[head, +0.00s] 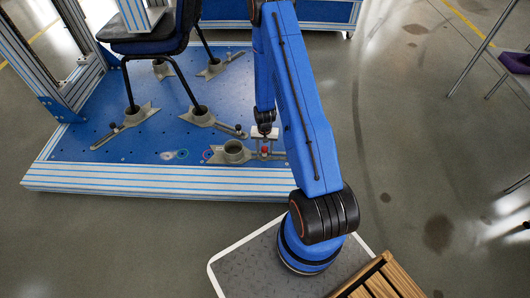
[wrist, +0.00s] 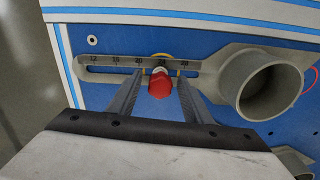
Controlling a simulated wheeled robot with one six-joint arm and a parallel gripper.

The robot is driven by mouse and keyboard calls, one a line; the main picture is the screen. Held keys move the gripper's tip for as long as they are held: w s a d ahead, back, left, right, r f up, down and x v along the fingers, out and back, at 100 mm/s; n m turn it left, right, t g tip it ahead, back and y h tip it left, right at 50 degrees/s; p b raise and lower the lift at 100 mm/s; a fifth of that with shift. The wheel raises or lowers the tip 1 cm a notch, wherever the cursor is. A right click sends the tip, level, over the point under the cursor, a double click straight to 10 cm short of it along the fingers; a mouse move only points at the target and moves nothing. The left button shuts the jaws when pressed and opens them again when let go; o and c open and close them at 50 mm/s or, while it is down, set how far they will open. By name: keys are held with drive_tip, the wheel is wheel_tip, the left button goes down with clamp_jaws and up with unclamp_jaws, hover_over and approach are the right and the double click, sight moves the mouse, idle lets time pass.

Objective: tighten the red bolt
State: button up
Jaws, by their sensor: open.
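The red bolt (wrist: 161,88) stands in the slot of a grey clamp arm (wrist: 108,62) in the wrist view. The arm has a printed scale and ends in a round cup (wrist: 270,88) on the right. My gripper (wrist: 160,76) is open, with one finger on each side of the red bolt. I cannot tell whether the fingers touch it. In the head view the red bolt (head: 265,150) is a small red spot under my gripper (head: 264,153), beside the grey cup (head: 234,152).
A black chair (head: 150,42) stands with its legs in several similar grey cups on the blue platform (head: 75,142). A frame upright (head: 50,70) rises at left. A wooden slatted piece (head: 385,280) is at lower right. Grey floor (head: 420,130) is open to the right.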

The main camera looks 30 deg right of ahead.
drive_tip(key=shift+n, duration=2)
drive_tip(key=shift+n, duration=2)
drive_tip(key=shift+n, duration=2)
